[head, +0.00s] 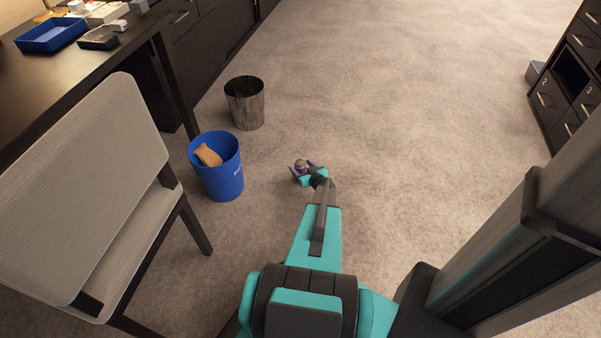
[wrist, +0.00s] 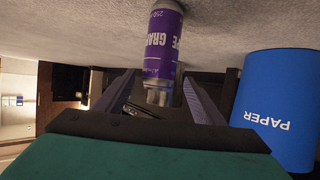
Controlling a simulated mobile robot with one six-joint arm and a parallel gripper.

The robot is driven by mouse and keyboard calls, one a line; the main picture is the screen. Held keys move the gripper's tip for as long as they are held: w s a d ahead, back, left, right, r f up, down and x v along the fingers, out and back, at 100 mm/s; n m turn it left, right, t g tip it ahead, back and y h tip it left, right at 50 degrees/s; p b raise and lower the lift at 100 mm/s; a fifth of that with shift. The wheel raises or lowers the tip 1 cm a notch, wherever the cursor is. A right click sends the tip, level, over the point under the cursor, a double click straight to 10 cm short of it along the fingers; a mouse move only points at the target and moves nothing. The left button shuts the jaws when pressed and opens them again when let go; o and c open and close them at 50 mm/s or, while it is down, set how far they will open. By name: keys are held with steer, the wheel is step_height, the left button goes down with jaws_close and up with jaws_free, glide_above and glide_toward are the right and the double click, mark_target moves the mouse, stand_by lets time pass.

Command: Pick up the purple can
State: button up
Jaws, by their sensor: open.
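The purple can (wrist: 163,40) has a grape label and silver ends. It stands on the carpet in the wrist view, which looks upside down. Its silver top end shows between my two fingers, with a gap on each side. My gripper (wrist: 158,82) is open around that end of the can. In the head view, my gripper (head: 308,168) is low over the carpet at the end of my teal arm. Only a small part of the can (head: 300,163) shows there, between the fingers.
A blue paper bin (head: 222,181) with a brown item (head: 207,155) inside stands left of my gripper. A dark metal bin (head: 246,108) stands behind it. A chair (head: 85,190) and desk (head: 60,85) are at left. Drawers (head: 565,90) are at right. Carpet between is clear.

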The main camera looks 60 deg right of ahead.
steer(key=shift+w+d+f, duration=0.2)
steer(key=shift+w+d, duration=0.15)
steer(key=shift+w, duration=0.2)
steer(key=shift+f, duration=0.1)
steer(key=b+x, duration=0.2)
steer(key=x, duration=0.2)
steer(key=shift+d+f, duration=0.1)
steer(key=shift+w+d, duration=0.25)
steer(key=shift+w, duration=0.2)
steer(key=shift+c, duration=0.3)
steer(key=c, duration=1.1)
